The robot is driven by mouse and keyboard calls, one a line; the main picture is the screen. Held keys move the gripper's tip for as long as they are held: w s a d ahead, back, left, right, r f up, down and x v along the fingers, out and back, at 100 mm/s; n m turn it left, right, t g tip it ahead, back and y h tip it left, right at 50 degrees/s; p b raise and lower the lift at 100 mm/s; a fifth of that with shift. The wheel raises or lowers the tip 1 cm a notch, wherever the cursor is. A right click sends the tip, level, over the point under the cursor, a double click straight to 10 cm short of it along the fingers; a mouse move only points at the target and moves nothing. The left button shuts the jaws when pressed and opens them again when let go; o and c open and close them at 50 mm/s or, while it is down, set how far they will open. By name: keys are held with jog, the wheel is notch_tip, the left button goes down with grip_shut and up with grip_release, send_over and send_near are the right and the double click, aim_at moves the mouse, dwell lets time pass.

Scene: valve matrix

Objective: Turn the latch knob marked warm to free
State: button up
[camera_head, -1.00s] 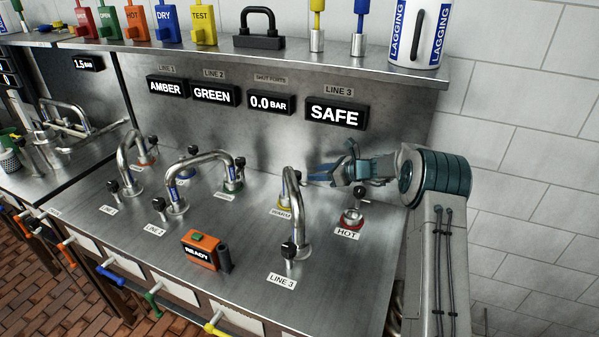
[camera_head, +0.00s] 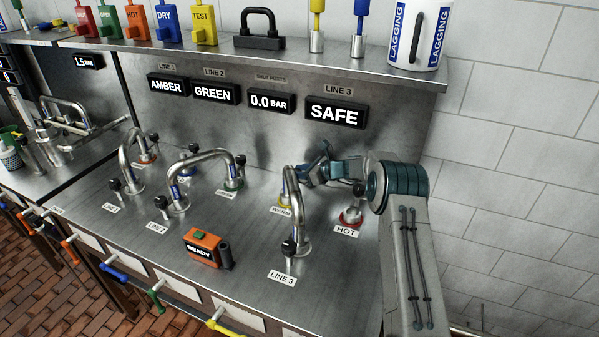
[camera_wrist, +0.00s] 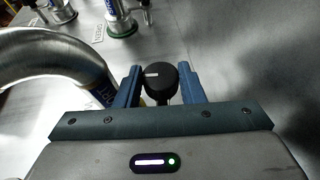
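The warm port has a yellow base (camera_head: 285,200) with a "WARM" label (camera_head: 281,211) in front, behind the Line 3 bent pipe. In the head view its knob is hidden by the pipe and my gripper (camera_head: 306,172). In the wrist view a black round knob (camera_wrist: 160,82) with a small white mark shows between the two blue fingers of my gripper (camera_wrist: 159,84). The fingers are open, one on each side of the knob, with a small gap visible at each side. I cannot tell their exact depth along the knob.
The Line 3 bent pipe (camera_head: 297,207) stands close beside my gripper and fills the left of the wrist view. The hot port (camera_head: 351,217), with a red base, is below my wrist. An orange "READY" box (camera_head: 203,249) sits front left. The SAFE display (camera_head: 335,114) is above.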

jog(key=shift+w+d+n+g+y+b, duration=0.1)
jog(key=shift+n+g+y+b, duration=0.3)
jog(key=shift+n+g, duration=0.35)
jog(key=o, duration=0.7)
jog(key=b+v, duration=0.3)
jog(key=v, duration=1)
jog(key=shift+d+r, duration=0.2)
jog(key=shift+d, duration=0.1)
